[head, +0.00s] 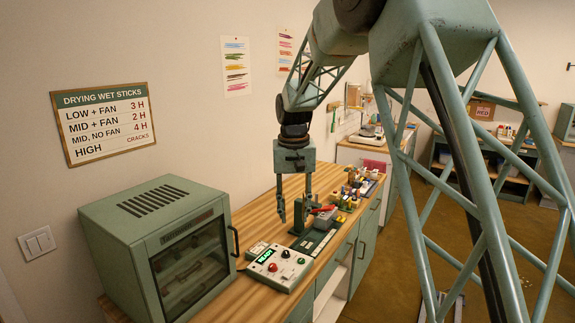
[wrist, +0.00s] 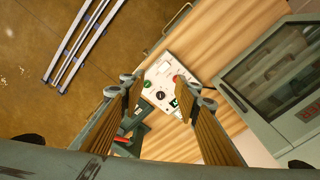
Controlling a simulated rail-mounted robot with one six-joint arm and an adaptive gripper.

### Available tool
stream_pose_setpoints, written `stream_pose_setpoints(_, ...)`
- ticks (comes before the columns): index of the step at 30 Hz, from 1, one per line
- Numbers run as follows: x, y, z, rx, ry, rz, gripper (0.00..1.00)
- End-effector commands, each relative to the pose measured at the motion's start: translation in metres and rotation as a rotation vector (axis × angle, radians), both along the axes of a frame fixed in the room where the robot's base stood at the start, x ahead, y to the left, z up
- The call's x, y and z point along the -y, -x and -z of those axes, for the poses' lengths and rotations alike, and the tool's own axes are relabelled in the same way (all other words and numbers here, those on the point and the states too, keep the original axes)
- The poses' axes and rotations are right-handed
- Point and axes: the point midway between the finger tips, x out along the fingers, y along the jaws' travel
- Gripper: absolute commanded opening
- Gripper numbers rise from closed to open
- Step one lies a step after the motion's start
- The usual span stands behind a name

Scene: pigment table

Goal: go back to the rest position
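My gripper (head: 295,208) hangs pointing down over the wooden worktop (head: 258,215), above and close to the green device with a grey block (head: 318,220). In the wrist view my gripper (wrist: 163,88) has its two fingers spread apart with nothing between them. The white control box (wrist: 163,83) shows beyond the gap. The head view does not clearly show how high the fingertips are above the device.
A green drying oven (head: 165,245) with a closed glass door stands at the left. The control box (head: 280,266) with a lit display sits beside it. Several small coloured items (head: 352,190) crowd the worktop's far end. Metal rails (wrist: 82,40) lie on the floor.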

Motion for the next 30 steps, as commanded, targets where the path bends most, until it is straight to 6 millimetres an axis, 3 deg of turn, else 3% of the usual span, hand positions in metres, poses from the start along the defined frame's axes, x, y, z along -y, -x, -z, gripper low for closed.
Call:
stream_pose_setpoints(13,0.040,0.061,-0.058,0.037,-0.011,0.008,0.30)
stream_pose_setpoints(30,0.084,0.150,-0.112,0.082,-0.020,0.016,0.30)
